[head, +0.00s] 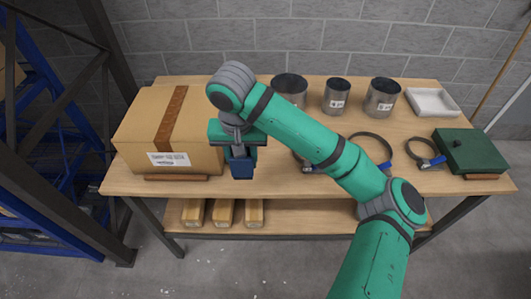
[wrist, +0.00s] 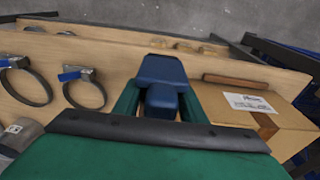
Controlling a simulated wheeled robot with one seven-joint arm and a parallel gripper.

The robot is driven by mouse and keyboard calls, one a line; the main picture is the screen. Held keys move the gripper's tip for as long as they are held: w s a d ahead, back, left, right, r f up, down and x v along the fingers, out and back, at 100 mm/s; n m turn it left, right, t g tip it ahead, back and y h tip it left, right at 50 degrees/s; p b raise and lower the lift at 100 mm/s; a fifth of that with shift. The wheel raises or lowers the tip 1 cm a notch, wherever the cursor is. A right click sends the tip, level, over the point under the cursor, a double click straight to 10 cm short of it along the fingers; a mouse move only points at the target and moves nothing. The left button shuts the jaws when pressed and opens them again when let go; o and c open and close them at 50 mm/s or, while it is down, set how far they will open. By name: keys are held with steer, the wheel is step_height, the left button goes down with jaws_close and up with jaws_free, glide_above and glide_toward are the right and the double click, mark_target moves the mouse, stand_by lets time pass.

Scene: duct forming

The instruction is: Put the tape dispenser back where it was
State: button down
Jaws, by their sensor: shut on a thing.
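My gripper (head: 239,150) is shut on a dark blue object, which I take to be the tape dispenser (head: 242,168). It hangs in front of the cardboard box's right side, and its height above the table cannot be told exactly. In the wrist view the blue dispenser (wrist: 162,75) sits between the green fingers, in front of the wooden table. The gripper hides part of it. The cardboard box (head: 140,125), with a brown tape strip and a white label, stands at the table's left end; it also shows in the wrist view (wrist: 222,110).
The wooden table (head: 275,185) has clear room along its front middle. Several metal duct pieces (head: 337,97) stand at the back. Ring clamps (head: 418,150) lie right of centre. A white tray (head: 433,102) and a green case (head: 470,150) are at the right. Wooden blocks (head: 223,212) lie on the lower shelf.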

steer(key=w+d+f, duration=0.2)
steer(key=w+f, duration=0.1)
steer(key=w, duration=0.1)
steer(key=w+d+f, duration=0.2)
steer(key=w+f, duration=0.1)
steer(key=w, duration=0.1)
steer(key=w+d+f, duration=0.2)
steer(key=w+f, duration=0.1)
steer(key=w, duration=0.1)
steer(key=shift+w+d+f, duration=0.15)
steer(key=shift+d+f, duration=0.05)
steer(key=shift+f, duration=0.05)
steer(key=shift+w+f, duration=0.15)
steer(key=shift+f, duration=1.55)
steer(key=shift+f, duration=0.1)
steer(key=c, duration=1.1)
jaws_free()
steer(key=shift+s+d+r, duration=0.1)
steer(key=shift+s+r, duration=0.2)
steer(key=shift+r, duration=1.7)
steer(key=shift+s+r, duration=0.25)
steer(key=shift+r, duration=1.8)
steer(key=shift+s+d+r, duration=0.1)
steer(key=shift+s+r, duration=0.2)
steer(key=shift+r, duration=1.7)
